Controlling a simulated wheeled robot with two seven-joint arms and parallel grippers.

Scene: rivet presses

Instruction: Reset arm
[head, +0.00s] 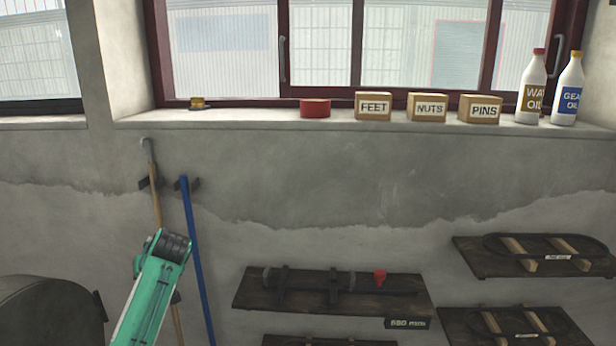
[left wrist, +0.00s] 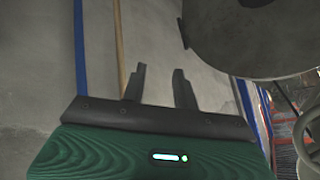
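My left gripper (left wrist: 159,70) shows in the left wrist view. Its two dark fingers stand apart with bare wall in the gap, so it is open and empty. A green link of my arm (head: 150,300) rises at the lower left of the head view, in front of the wall. No gripper fingers show in the head view. My right gripper is in neither view.
A dark rounded body (head: 45,315) stands at the lower left; a large grey round form (left wrist: 250,35) fills the wrist view's upper right. A blue pole (head: 195,250) leans on the wall. Wall racks (head: 250,295) are at right. The sill (head: 250,122) holds boxes and bottles.

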